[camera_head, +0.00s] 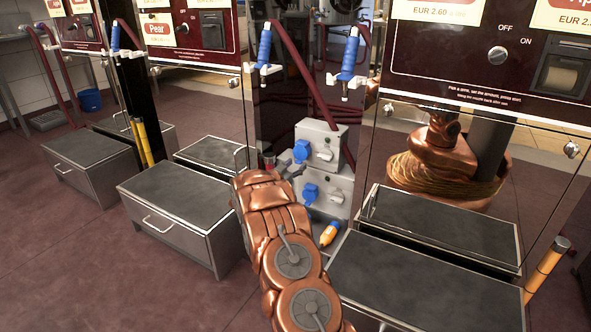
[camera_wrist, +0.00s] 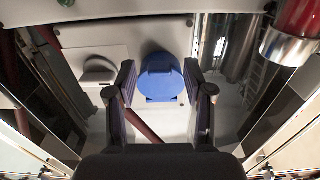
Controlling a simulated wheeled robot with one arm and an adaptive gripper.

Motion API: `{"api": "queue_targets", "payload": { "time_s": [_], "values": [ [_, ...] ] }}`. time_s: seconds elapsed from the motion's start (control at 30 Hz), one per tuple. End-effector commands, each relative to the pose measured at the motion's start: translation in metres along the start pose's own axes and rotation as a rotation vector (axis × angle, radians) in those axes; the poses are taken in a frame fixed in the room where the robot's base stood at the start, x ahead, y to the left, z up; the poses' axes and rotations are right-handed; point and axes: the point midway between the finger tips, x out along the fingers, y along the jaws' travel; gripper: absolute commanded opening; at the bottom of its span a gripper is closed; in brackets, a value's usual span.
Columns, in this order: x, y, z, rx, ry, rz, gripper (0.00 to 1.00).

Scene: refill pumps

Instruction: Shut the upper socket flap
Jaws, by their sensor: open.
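Two grey socket boxes are stacked on the dark panel in the head view, the upper box (camera_head: 325,137) above the lower box (camera_head: 335,188). The upper blue flap (camera_head: 301,150) seems to stand out from its box; its exact angle is hard to tell. The lower box has a blue flap (camera_head: 310,193) too. My gripper (camera_head: 286,168) is just in front of the upper flap, partly hidden by my copper arm. In the wrist view my gripper (camera_wrist: 160,92) is open, with a round blue flap (camera_wrist: 161,76) between its fingers. I cannot tell whether they touch it.
A grey knob (camera_wrist: 98,72) is beside the flap in the wrist view. Blue-handled nozzles (camera_head: 350,55) hang above the boxes. An orange-tipped bottle-like thing (camera_head: 329,233) lies below them. Grey step boxes (camera_head: 180,215) stand at either side; the floor at the left is open.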

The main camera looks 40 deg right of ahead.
Motion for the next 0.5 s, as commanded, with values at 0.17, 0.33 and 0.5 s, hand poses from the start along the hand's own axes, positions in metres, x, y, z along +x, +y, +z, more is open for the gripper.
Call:
{"api": "queue_targets", "payload": {
  "time_s": [0.17, 0.33, 0.5],
  "values": [
    [0.0036, 0.0000, 0.0002, 0.000, 0.000, 0.000, 0.52],
    [0.0035, 0.0001, 0.0004, -0.001, -0.001, -0.001, 0.52],
    [0.0033, 0.0001, 0.0006, -0.001, -0.002, -0.001, 0.35]
  ]
}}
